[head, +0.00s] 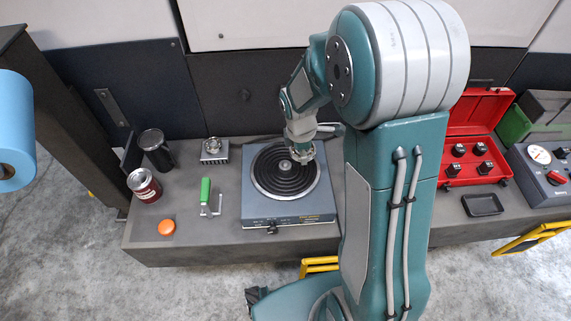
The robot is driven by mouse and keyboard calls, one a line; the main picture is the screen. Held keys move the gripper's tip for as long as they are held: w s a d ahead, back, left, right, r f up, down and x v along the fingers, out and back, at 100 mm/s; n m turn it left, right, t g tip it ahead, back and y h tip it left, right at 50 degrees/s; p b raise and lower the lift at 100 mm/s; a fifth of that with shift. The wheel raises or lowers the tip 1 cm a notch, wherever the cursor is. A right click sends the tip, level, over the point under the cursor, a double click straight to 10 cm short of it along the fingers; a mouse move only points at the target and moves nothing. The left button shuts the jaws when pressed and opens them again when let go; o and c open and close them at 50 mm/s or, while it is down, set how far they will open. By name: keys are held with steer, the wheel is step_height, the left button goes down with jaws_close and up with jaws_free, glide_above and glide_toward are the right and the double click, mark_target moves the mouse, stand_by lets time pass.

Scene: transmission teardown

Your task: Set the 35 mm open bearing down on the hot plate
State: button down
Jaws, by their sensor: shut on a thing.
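The hot plate (262,213) is a grey box with a round, dark, ringed heating top and a knob at its front. It stands on the bench left of my arm. My gripper (303,153) points down over the upper right part of the heating top. It is shut on the 35 mm open bearing (304,157), a small metallic ring at the fingertips, partly hidden by the fingers. I cannot tell from this view whether the bearing touches the plate or hangs above it. The centre of the heating top (284,166) shows a small light disc.
Left of the hot plate are a green-handled tool (205,191), a small metal block (214,150), a red can (144,184), a dark mug (155,149) and an orange lid (166,227). Right of my arm are a red case (476,118), a black tray (482,205) and a grey device (543,180).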

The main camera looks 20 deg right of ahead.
steer(key=w+a+f, duration=0.1)
steer(key=f, duration=0.1)
steer(key=w+a+f, duration=0.1)
steer(key=f, duration=0.1)
steer(key=w+a+f, duration=0.1)
steer(key=w+f, duration=0.1)
steer(key=shift+a, duration=0.35)
steer(key=shift+w+f, duration=0.15)
steer(key=shift+f, duration=1.5)
steer(key=shift+f, duration=0.6)
steer(key=c, duration=0.6)
jaws_free()
